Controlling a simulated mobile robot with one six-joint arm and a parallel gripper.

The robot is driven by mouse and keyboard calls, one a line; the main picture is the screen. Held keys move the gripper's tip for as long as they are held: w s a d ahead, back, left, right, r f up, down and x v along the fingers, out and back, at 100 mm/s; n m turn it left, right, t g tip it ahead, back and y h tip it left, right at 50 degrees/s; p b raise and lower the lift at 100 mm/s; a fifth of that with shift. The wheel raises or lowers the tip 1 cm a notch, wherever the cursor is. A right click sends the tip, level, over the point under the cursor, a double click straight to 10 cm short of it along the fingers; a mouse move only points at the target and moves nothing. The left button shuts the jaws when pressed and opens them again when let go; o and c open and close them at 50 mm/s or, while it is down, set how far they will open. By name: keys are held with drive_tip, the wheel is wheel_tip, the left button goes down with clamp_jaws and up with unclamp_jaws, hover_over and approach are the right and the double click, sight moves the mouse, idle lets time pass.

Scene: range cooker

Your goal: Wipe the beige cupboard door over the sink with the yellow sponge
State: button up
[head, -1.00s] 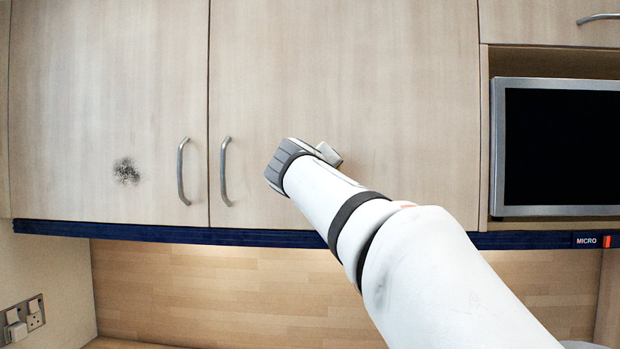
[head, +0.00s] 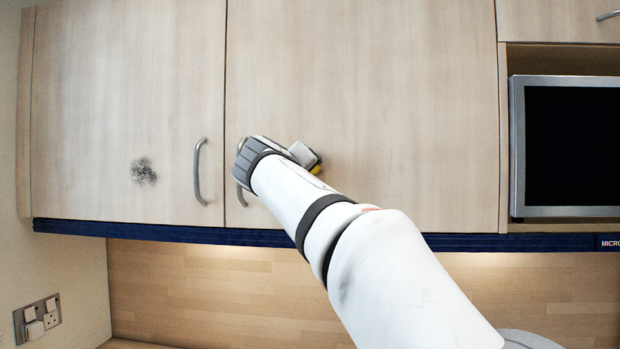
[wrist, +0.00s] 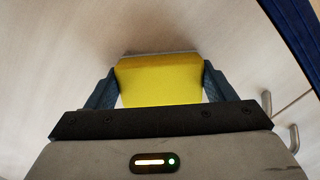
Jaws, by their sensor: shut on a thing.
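In the head view two beige cupboard doors hang side by side. The left door (head: 115,90) has a dark speckled smudge (head: 144,171) low on its face. The right door (head: 370,100) is behind my gripper (head: 312,158). In the wrist view my gripper (wrist: 160,85) is shut on the yellow sponge (wrist: 160,82), one finger at each side of it. Only a small yellow edge of the sponge (head: 315,170) shows in the head view. The sponge is in front of the right door, right of the smudge; I cannot tell whether it touches the door.
A metal handle (head: 199,172) stands out on the left door. The right door's handle (head: 241,195) is partly hidden by my arm. A dark blue rail (head: 150,231) runs under the doors. A microwave (head: 570,145) is at the right, and sockets (head: 37,318) are at lower left.

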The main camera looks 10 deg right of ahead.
sight(337, 172)
drive_tip(key=shift+r+p, duration=0.4)
drive_tip(key=shift+r, duration=0.2)
drive_tip(key=shift+s+d+f+b, duration=0.15)
drive_tip(key=shift+s+d+b, duration=0.15)
drive_tip(key=shift+d, duration=0.3)
drive_tip(key=shift+s+d, duration=0.35)
drive_tip(key=shift+d, duration=0.55)
drive_tip(key=shift+s+d, duration=0.35)
drive_tip(key=shift+d, duration=0.55)
drive_tip(key=shift+s+d, duration=0.35)
drive_tip(key=shift+d, duration=0.55)
drive_tip(key=shift+s+d+b, duration=0.1)
drive_tip(key=shift+b, duration=0.4)
drive_tip(key=shift+w+a+b, duration=0.15)
drive_tip(key=shift+w+a, duration=0.35)
drive_tip(key=shift+a, duration=0.65)
drive_tip(key=shift+w+a+b, duration=0.1)
drive_tip(key=shift+w+a, duration=0.35)
drive_tip(key=shift+a, duration=0.65)
drive_tip(key=shift+w+a+b, duration=0.15)
drive_tip(key=shift+w+a, duration=0.35)
drive_tip(key=shift+a, duration=0.65)
